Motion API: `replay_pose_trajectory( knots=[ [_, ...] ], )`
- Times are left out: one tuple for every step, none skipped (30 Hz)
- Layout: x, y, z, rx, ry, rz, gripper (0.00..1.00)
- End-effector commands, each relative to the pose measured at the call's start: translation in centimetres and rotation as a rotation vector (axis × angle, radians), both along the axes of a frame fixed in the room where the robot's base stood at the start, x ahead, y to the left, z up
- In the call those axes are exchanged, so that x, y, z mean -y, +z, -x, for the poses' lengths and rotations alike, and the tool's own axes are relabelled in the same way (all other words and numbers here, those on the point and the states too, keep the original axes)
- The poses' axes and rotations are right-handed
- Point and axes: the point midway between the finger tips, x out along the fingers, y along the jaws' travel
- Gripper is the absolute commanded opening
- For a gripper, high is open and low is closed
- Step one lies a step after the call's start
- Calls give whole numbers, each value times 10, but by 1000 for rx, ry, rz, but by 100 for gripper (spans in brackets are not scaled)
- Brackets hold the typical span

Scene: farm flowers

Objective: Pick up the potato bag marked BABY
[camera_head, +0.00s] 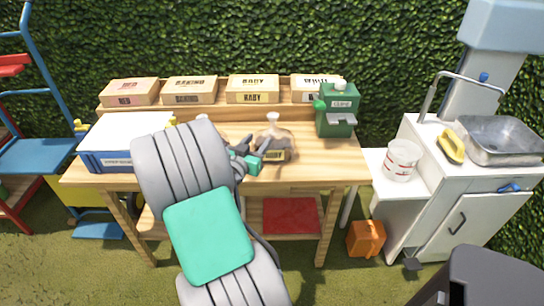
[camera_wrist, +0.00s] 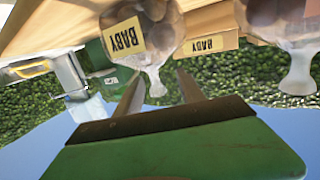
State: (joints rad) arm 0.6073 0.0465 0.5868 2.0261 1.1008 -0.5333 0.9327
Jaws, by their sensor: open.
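The clear potato bag marked BABY (camera_head: 274,136) stands upright on the wooden table, its tied neck on top and a yellow label low on its front. It also shows upside down in the wrist view (camera_wrist: 150,30). My gripper (camera_head: 256,157) is at the bag's lower left in the head view and covers part of it. In the wrist view my gripper (camera_wrist: 158,75) is open, and the bag's neck shows between the two fingertips. I cannot tell whether the fingers touch the bag. A second potato bag (camera_wrist: 280,25) is at the wrist view's right edge, its label unseen.
Label-marked boxes, one reading BABY (camera_head: 253,89), line the back shelf. A green machine (camera_head: 337,112) stands right of the bag, and a blue-and-white crate (camera_head: 97,161) sits at the table's left. My arm hides the table's middle. A white sink cabinet (camera_head: 440,175) stands farther right.

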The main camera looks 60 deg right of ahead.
Motion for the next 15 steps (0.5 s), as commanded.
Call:
replay_pose_trajectory(
  knots=[
    [9, -8, 10, -6, -4, 51, 46],
    [12, -6, 12, -6, -1, 75, 46],
    [16, -4, 14, -7, 3, 96, 46],
    [19, -2, 15, -6, 5, 106, 46],
    [23, -1, 15, -6, 6, 110, 46],
    [28, 2, 15, -5, 7, 114, 46],
    [33, 3, 15, -5, 6, 114, 46],
    [37, 3, 14, -4, 6, 113, 46],
    [43, 4, 14, -4, 6, 113, 46],
    [47, 4, 14, -5, 6, 113, 46],
    [51, 5, 14, -4, 6, 112, 46],
    [58, 6, 15, -6, 4, 112, 46],
    [64, 8, 14, -6, 5, 112, 46],
    [70, 9, 14, -5, 5, 112, 46],
    [77, 8, 14, -6, 5, 110, 46]
  ],
)
